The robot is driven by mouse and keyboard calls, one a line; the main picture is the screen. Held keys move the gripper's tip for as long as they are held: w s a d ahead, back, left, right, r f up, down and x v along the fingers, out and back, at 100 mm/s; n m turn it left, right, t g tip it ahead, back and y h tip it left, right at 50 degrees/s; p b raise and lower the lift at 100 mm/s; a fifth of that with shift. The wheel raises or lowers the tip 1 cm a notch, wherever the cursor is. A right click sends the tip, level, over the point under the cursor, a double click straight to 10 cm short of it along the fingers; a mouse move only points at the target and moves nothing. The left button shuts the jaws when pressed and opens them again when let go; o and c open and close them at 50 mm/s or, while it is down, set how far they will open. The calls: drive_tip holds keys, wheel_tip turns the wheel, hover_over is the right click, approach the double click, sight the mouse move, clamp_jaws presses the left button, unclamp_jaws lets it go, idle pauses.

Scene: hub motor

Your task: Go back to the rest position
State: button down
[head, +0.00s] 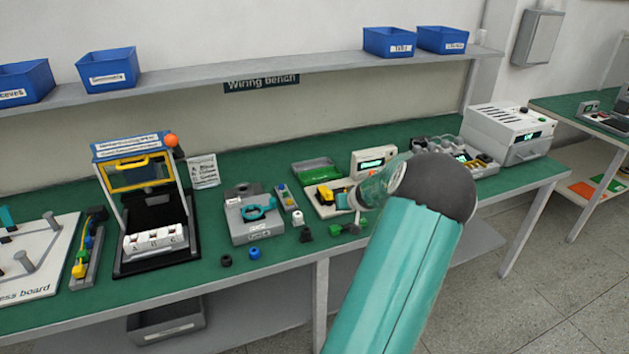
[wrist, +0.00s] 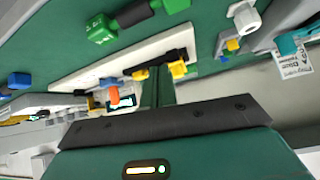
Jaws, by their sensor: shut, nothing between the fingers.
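My arm reaches across the front right of the head view, and its end hangs over the bench. My gripper (head: 345,199) is low over a white-based unit with a lit display (head: 373,162). In the wrist view my gripper (wrist: 157,75) is shut with nothing between the fingers, in front of the unit's white base (wrist: 95,64). Yellow and dark parts (head: 326,195) lie at the fingertips. I cannot tell whether the fingers touch them. My arm hides part of the bench behind it.
A green and black part (wrist: 125,20) lies close by. A grey fixture with a teal clamp (head: 256,213), a black-framed stand (head: 155,235) and a green tray (head: 316,170) stand left of my gripper. A grey-white box (head: 508,132) is at the right. A shelf (head: 250,75) runs above.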

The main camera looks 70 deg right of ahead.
drive_tip(key=w+a+r+n+y, duration=0.25)
drive_tip(key=w+a+r, duration=0.35)
drive_tip(key=w+a, duration=0.6)
drive_tip(key=w+a+r+n+y, duration=0.1)
drive_tip(key=w+a+r+n, duration=0.3)
drive_tip(key=w+a, duration=0.75)
drive_tip(key=s+a+r+n+y, duration=0.1)
drive_tip(key=a+r, duration=0.2)
drive_tip(key=a, duration=0.7)
drive_tip(key=s+a+r+n, duration=0.1)
drive_tip(key=a+r, duration=0.3)
drive_tip(key=a, duration=0.7)
drive_tip(key=s+a+r+n+y, duration=0.1)
drive_tip(key=a+r, duration=0.2)
drive_tip(key=a, duration=0.7)
drive_tip(key=s+a+n+y, duration=0.1)
drive_tip(key=s+a, duration=0.9)
drive_tip(key=a, duration=0.1)
drive_tip(key=shift+s+a+r+n, duration=0.3)
drive_tip(key=shift+s+a+n, duration=0.05)
drive_tip(key=shift+d, duration=0.1)
